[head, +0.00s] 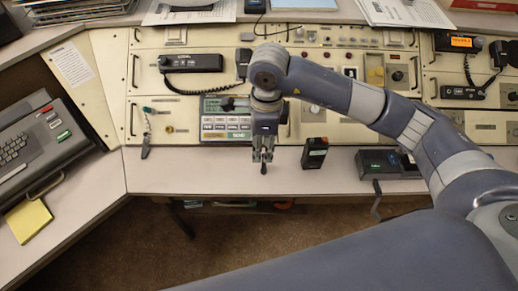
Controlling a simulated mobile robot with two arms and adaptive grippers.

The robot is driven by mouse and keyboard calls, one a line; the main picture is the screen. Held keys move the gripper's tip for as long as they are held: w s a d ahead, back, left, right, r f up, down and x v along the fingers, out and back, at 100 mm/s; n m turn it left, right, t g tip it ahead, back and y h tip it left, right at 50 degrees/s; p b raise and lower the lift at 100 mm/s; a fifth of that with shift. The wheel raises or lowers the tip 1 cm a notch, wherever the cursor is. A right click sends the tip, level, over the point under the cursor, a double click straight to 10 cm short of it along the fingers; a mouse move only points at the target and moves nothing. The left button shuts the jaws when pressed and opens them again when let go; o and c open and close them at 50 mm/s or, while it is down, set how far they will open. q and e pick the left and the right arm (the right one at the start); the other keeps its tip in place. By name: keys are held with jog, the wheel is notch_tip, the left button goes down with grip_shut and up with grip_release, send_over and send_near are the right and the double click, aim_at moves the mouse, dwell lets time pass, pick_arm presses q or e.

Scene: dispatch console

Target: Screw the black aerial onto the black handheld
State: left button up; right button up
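The black handheld (315,152) stands on the desk's front ledge, right of my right gripper. It has a small greenish display or label on its face. My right gripper (264,154) points down over the ledge, left of the handheld and apart from it. Its fingers are close together on a small dark piece, which looks like the black aerial (264,169), its end showing below the fingertips. Most of the aerial is hidden by the fingers. My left gripper is not in view.
A black unit with a green light (390,163) sits right of the handheld, with a dark bent lever (377,200) near it. A console panel with keypad (225,127) and corded handset (190,62) rises behind. The ledge (180,172) is clear at left.

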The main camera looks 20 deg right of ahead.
aim_at(264, 164)
jog(key=shift+w+d+r+h, duration=0.15)
jog(key=shift+w+d+h, duration=0.2)
jog(key=shift+d, duration=0.25)
jog(key=shift+s+r, duration=0.1)
jog(key=shift+s, duration=0.2)
jog(key=shift+f, duration=0.35)
notch_tip(264, 164, down, 4)
jog(key=shift+r+p, duration=0.1)
jog(key=shift+p, duration=0.3)
jog(key=shift+f, duration=0.6)
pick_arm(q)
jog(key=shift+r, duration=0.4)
pick_arm(e)
jog(key=shift+w, duration=0.1)
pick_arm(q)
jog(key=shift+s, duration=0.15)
